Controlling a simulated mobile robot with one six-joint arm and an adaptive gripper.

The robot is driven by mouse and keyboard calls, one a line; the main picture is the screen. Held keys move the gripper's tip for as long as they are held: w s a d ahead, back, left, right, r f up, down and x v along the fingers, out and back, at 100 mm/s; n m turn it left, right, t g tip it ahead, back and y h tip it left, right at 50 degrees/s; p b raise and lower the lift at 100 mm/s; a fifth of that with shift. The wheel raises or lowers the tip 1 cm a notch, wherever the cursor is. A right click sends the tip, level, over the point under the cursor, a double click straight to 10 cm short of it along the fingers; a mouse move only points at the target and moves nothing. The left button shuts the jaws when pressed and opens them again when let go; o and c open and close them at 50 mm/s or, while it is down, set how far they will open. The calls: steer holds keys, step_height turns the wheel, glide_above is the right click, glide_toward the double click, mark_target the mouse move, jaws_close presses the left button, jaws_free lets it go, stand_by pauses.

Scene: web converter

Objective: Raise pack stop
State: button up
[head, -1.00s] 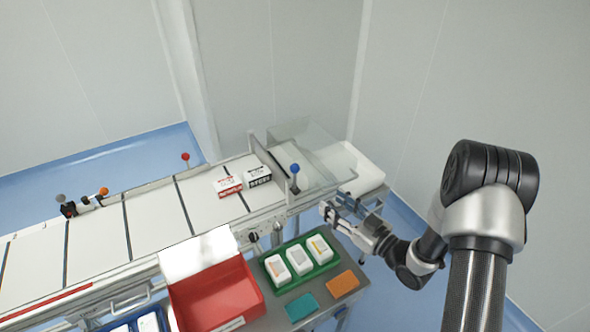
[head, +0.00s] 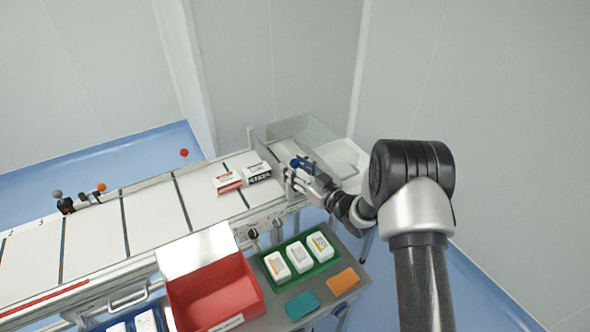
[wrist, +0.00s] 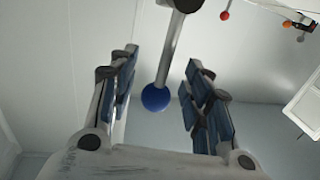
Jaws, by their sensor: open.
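The pack stop's blue ball knob (wrist: 156,98) shows in the wrist view on the end of a grey rod (wrist: 174,50). It sits between the two blue-padded fingers of my gripper (wrist: 160,100), with a gap on each side. In the head view my gripper (head: 298,172) is at the right end of the conveyor, over the stop, and largely covers it. A bit of blue shows there, but I cannot tell knob from finger pad. My gripper is open. A red-and-white pack (head: 227,182) and a black-and-white pack (head: 257,172) lie on the belt just left of the stop.
A clear guard (head: 305,130) and a white bin (head: 345,160) stand behind and right of my gripper. In front are a green tray (head: 285,282) of white packs, a red box (head: 215,295), and teal and orange blocks. A red-knobbed lever (head: 184,153) stands at the belt's far edge.

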steer(key=shift+w+a, duration=0.1)
jaws_close()
stand_by(0.6)
